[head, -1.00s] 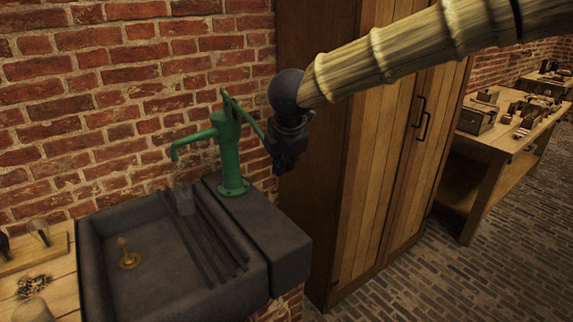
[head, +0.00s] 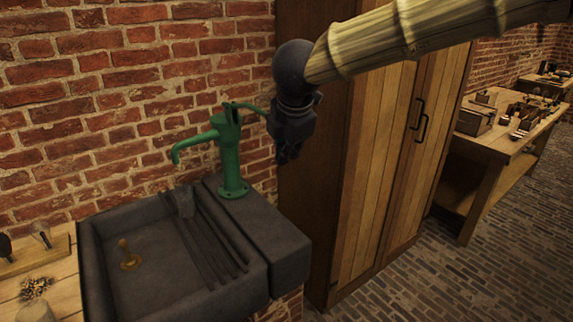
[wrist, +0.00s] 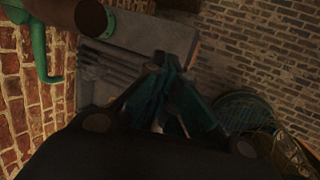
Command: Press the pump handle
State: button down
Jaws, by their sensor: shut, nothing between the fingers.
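The green pump (head: 231,160) stands upright on the dark stone ledge beside the sink, its spout pointing left over the basin. Its handle (head: 247,105) runs from the pump top to the right, roughly level, and its far end meets or passes behind my gripper. My gripper (head: 286,157) is shut and empty, fingers pointing down, just right of the pump. I cannot tell whether it touches the handle. In the wrist view, part of the green pump (wrist: 40,50) shows at upper left, and my dark fingers (wrist: 172,70) are in the middle.
The dark stone sink (head: 100,250) holds a brass drain piece (head: 129,256). A tall wooden cupboard (head: 375,180) is close right of my gripper. The brick wall (head: 90,100) is behind; floor is free at right.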

jog(key=v, duration=0.6)
jog(key=shift+b, duration=0.4)
jog(key=shift+s+d+r, duration=0.1)
jog(key=shift+d+r, duration=0.05)
